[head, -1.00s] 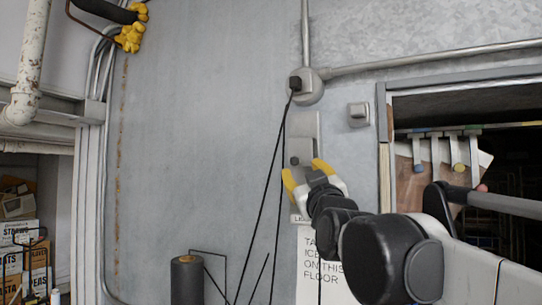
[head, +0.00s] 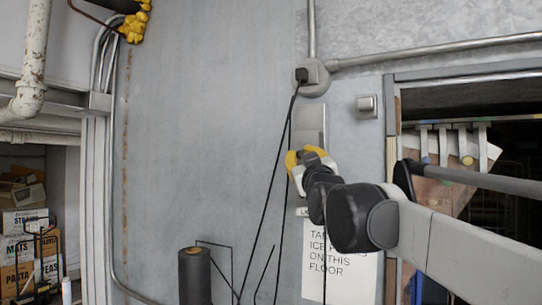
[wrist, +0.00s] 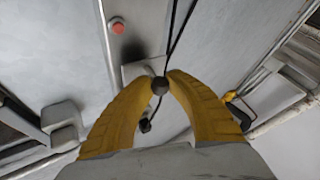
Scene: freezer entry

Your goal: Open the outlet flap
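A tall grey metal plate (head: 311,122) is on the wall below a round outlet box (head: 312,78) with a black plug in it. I take the plate to be the outlet flap, but cannot be sure. My gripper (head: 301,153) is at the plate's lower end in the head view. In the wrist view my gripper's yellow fingers (wrist: 161,78) curve in, and their tips meet on both sides of a small dark round knob (wrist: 160,86). The fingers appear shut on it. The gripper hides the knob in the head view.
Black cords (head: 273,180) hang close to the left of my gripper. A small switch box (head: 367,106) is to the right. A paper sign (head: 326,260) is below. A framed opening (head: 390,140) with hanging tags lies at right. A red button (wrist: 117,27) shows in the wrist view.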

